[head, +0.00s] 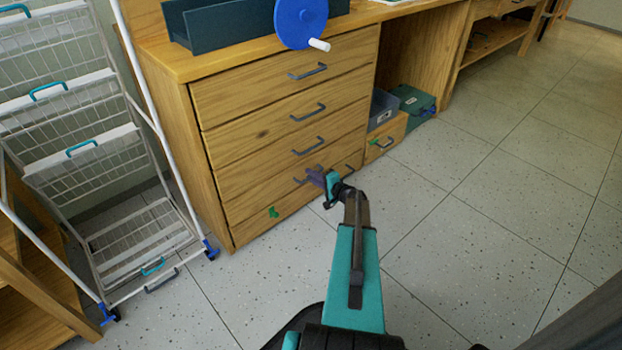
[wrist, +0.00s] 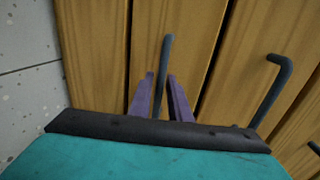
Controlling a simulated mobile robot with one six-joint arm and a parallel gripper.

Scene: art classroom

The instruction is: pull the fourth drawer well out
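The wooden drawer cabinet (head: 250,130) has a stack of drawers with dark bar handles. The fourth drawer (head: 255,189) is the one just above the bottom drawer, and it looks closed. My gripper (head: 316,177) is at its front in the head view, hiding part of its handle. In the wrist view, the purple fingers of my gripper (wrist: 160,78) stand on either side of the fourth drawer's handle (wrist: 168,50), with a small gap visible. The third drawer's handle (wrist: 278,88) is to the right in that view.
A green key-like piece (head: 273,211) sits on the bottom drawer front. A white wire rack (head: 100,150) stands to the left. The tiled floor (head: 470,220) in front is clear.

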